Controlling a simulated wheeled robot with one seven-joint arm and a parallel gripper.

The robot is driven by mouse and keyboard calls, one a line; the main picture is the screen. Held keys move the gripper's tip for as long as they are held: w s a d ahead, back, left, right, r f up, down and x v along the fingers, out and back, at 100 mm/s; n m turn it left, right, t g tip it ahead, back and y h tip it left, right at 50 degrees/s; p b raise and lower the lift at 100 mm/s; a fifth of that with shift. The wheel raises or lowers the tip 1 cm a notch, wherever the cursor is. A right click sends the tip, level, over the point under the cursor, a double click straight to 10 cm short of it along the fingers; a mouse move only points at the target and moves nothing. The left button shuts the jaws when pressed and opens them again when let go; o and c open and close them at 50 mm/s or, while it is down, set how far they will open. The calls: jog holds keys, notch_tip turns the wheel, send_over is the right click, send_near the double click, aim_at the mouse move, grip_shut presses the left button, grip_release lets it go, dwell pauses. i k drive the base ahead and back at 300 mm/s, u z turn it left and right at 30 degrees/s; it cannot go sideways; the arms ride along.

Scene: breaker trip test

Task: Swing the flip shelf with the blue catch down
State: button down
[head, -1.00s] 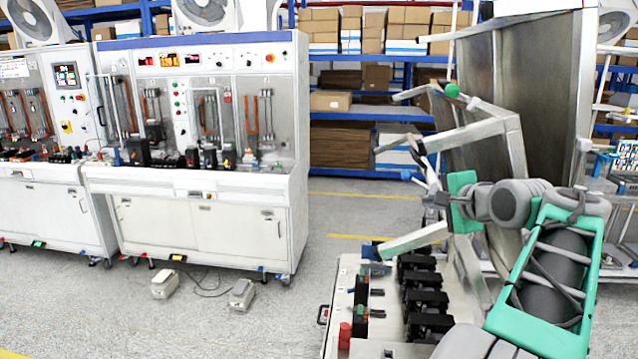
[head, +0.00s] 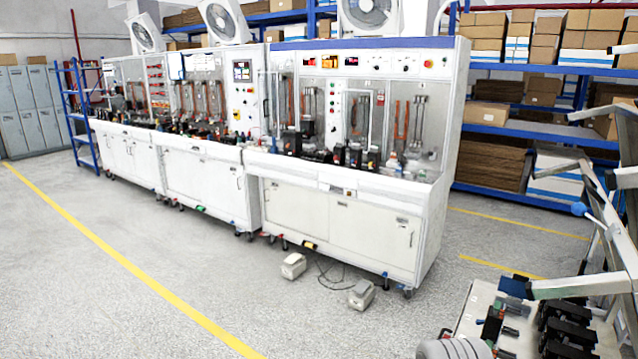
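At the right edge, a grey metal frame with slanting arms is cut off by the picture. A small blue knob (head: 579,209) sits on the end of one of its arms; it may be the blue catch. Below it, a pale bar (head: 575,286) juts out to the left, with a dark blue block (head: 515,286) by its left end. I cannot tell which part is the flip shelf or how far it is swung. My gripper is not in view; only a rounded grey part of my own body shows at the bottom.
A bench top (head: 478,302) with several black breakers (head: 566,330) is at the lower right. A long row of white test benches (head: 345,215) stands across the middle. Two pale boxes (head: 362,294) with a cable lie on the floor. The floor at left is open.

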aim_at(621, 255)
jog(key=z, duration=0.8)
jog(key=k, duration=0.6)
jog(key=u, duration=0.95)
jog(key=i, duration=1.65)
jog(key=z, duration=0.2)
jog(key=i, duration=2.1)
jog(key=z, duration=1.4)
jog(key=i, duration=1)
jog(key=z, duration=0.6)
